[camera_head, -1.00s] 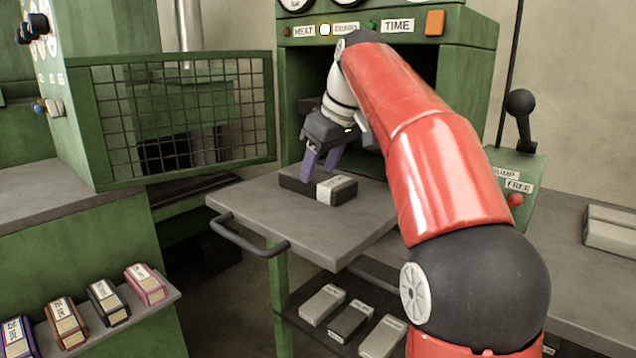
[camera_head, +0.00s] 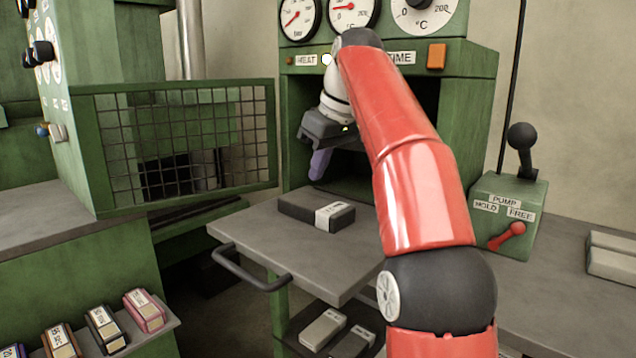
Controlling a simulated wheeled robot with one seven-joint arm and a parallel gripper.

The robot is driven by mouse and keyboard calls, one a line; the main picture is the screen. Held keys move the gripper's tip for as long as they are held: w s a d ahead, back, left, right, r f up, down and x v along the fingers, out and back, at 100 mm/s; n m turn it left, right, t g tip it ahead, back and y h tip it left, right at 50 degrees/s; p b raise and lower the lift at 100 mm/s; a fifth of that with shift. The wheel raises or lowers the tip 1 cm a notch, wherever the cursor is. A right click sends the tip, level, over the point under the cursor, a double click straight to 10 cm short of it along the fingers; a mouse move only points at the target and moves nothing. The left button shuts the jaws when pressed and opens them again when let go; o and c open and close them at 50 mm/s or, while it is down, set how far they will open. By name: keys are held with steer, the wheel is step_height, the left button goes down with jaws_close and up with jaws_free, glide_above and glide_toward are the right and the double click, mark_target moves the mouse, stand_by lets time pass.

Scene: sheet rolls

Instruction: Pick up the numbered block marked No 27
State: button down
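A dark block with a white label band (camera_head: 318,212) lies flat on the grey pull-out plate (camera_head: 262,245) in front of the green press. The print on its label is too small to read, so I cannot tell whether it is No 27. My gripper (camera_head: 320,164) is above and behind the block, near the press opening, apart from the block. Only one purple finger shows clearly, so its opening is hard to judge. No block shows in it.
Several small labelled blocks (camera_head: 104,328) stand on a shelf at lower left. Grey blocks (camera_head: 322,328) lie on a shelf under the plate. A mesh guard (camera_head: 180,140) is at left. A lever box (camera_head: 508,205) stands at right, with pale slabs (camera_head: 610,255) beyond.

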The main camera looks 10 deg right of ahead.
steer(key=shift+w+r, duration=0.15)
steer(key=shift+r, duration=0.65)
steer(key=shift+d+r, duration=0.1)
steer(key=shift+r, duration=0.4)
steer(key=shift+s+r, duration=0.1)
steer(key=shift+s, duration=0.1)
steer(key=c, duration=2.1)
jaws_free()
steer(key=o, duration=1.7)
steer(key=shift+c, duration=0.2)
